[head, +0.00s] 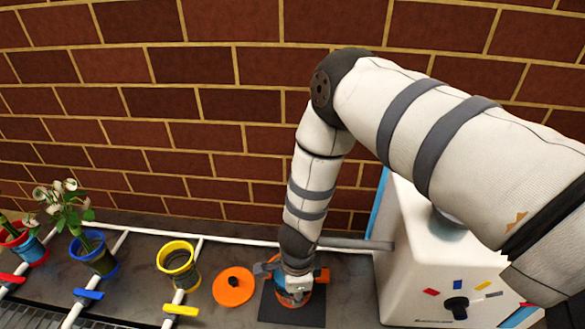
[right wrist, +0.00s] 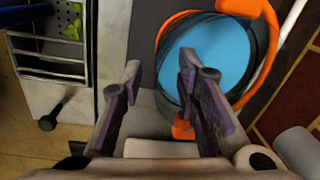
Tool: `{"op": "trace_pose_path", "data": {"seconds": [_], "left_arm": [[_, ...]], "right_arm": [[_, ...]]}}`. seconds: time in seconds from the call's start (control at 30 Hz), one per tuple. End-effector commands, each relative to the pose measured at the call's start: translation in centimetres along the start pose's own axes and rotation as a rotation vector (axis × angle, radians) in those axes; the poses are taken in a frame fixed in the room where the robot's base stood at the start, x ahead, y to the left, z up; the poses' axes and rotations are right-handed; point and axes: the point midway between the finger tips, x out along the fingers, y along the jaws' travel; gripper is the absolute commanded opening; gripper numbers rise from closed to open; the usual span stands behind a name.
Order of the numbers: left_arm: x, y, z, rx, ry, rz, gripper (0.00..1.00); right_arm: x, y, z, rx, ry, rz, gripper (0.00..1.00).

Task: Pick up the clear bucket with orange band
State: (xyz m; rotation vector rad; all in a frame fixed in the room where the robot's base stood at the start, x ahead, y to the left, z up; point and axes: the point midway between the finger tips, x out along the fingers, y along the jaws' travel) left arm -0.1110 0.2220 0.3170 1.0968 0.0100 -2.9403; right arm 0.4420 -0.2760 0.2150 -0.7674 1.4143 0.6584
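The clear bucket with orange band (head: 291,298) stands on a dark square mat (head: 312,315) in the head view, partly hidden by my right gripper (head: 288,280). In the right wrist view the bucket (right wrist: 222,62) is seen from above, with an orange rim and handle and a blue inside. My right gripper (right wrist: 159,78) is open there, its two fingers apart. One finger overlaps the bucket's opening and the other is outside its left edge. I cannot tell whether either touches it. My left gripper is out of view.
An orange lid (head: 233,287) lies left of the mat. A yellow-banded bucket (head: 178,263), a blue-banded one (head: 93,252) and a red-banded one (head: 24,244) stand further left, with white pipes and coloured valves. A white dispenser box (head: 415,260) stands close on the right.

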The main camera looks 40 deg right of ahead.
Motion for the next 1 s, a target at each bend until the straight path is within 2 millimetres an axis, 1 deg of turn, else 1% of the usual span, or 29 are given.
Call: {"op": "trace_pose_path", "data": {"seconds": [0.03, 0.07, 0.1, 0.17, 0.2, 0.57, 0.67, 0.77, 1.0], "left_arm": [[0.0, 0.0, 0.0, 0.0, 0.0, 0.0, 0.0], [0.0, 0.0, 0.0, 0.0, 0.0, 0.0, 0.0], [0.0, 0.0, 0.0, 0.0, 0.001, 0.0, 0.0], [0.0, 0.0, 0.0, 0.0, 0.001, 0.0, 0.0], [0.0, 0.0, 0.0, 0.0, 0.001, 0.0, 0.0], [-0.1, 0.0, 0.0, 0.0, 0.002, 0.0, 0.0], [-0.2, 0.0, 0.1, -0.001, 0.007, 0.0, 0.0], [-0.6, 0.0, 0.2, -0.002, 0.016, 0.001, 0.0], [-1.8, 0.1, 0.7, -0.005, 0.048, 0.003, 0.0]], "right_arm": [[-0.1, 0.0, 0.0, 0.0, 0.0, 0.0, 0.29], [-0.1, 0.0, 0.0, 0.0, 0.0, 0.0, 0.25], [-0.1, 0.0, 0.0, -0.001, 0.0, 0.0, 0.16], [-0.1, 0.0, 0.0, -0.001, 0.0, 0.0, 0.02], [-0.1, 0.0, 0.0, -0.001, 0.0, 0.0, 0.0], [-0.2, -0.1, 0.0, -0.001, -0.001, -0.001, 0.0], [-0.6, -0.1, 0.1, -0.002, -0.001, -0.002, 0.0], [-1.6, -0.2, 0.1, -0.002, -0.002, -0.003, 0.0], [-2.0, 3.0, 0.7, -0.001, -0.003, 0.001, 0.0]]}}
